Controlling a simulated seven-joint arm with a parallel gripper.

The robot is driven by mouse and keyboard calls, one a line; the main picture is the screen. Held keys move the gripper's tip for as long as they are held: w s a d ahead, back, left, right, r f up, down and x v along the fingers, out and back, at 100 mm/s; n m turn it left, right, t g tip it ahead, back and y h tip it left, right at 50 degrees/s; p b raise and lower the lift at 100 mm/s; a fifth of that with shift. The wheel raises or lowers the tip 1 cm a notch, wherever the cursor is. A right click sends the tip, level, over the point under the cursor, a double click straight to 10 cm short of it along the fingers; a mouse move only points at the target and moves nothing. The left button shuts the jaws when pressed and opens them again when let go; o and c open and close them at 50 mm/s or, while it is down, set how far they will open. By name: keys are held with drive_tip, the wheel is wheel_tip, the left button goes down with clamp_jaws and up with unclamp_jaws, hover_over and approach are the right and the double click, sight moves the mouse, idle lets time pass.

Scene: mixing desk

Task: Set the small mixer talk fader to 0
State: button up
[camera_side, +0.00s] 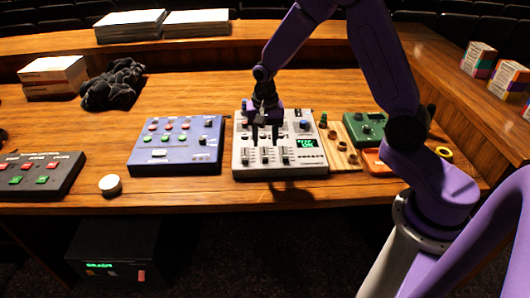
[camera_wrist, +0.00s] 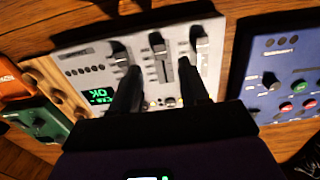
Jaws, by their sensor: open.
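The small mixer (camera_side: 312,171) is a pale grey box with a green-lit display (camera_side: 306,143). Three faders stand in a row near its front edge: a left one (camera_side: 246,155), a middle one (camera_side: 265,155) and a right one (camera_side: 285,157). The labels are too small to read, so I cannot tell which is talk. My gripper (camera_side: 265,143) points down over the mixer, fingers apart and empty, just behind the middle fader. In the wrist view the mixer (camera_wrist: 90,56) is turned around, and the middle fader (camera_wrist: 160,62) shows between the fingers (camera_wrist: 158,68).
A blue control box (camera_side: 178,160) stands left of the mixer. A wooden strip with round pieces (camera_side: 340,148), a green box (camera_side: 365,127) and an orange box (camera_side: 373,162) stand right. A dark button box (camera_side: 40,175) and a white round knob (camera_side: 110,184) are farther left.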

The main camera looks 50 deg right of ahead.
sight(265, 156)
drive_tip(key=shift+f, duration=2.9)
